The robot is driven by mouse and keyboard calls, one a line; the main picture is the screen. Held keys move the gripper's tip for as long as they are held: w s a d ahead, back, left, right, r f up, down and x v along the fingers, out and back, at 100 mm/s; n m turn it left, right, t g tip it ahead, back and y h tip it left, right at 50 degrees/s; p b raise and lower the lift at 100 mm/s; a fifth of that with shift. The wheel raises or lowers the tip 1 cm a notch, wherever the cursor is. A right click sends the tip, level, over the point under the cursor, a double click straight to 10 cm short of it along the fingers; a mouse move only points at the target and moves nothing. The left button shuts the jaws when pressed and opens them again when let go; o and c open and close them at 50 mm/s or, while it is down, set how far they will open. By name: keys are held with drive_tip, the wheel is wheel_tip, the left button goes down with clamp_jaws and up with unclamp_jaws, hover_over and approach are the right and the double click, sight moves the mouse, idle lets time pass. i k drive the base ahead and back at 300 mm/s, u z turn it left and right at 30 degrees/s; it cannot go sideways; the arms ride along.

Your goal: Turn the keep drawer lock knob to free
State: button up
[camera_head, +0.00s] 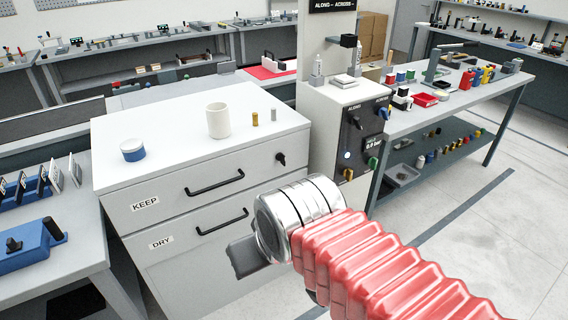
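The white cabinet (255,137) stands left of centre. Its upper drawer is labelled KEEP (145,204) and has a black bar handle (215,183). The keep drawer lock knob (280,159) is small and black, at the drawer's upper right; its exact setting is too small to read. The keep drawer looks shut. My gripper (246,257) is a dark grey shape at the end of my silver and red arm, below and left of the knob and apart from it in the picture. Its fingers are mostly hidden behind the wrist, so its opening does not show.
On the cabinet top stand a white cup (218,120), a blue-and-white round container (132,150) and two small cylinders (255,118). The DRY drawer (160,243) lies below. A control box with knobs (352,135) stands close on the right. Floor is clear at lower right.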

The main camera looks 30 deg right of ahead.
sight(279, 156)
drive_tip(key=z, duration=0.05)
drive_tip(key=i, duration=1)
drive_tip(key=u, duration=0.05)
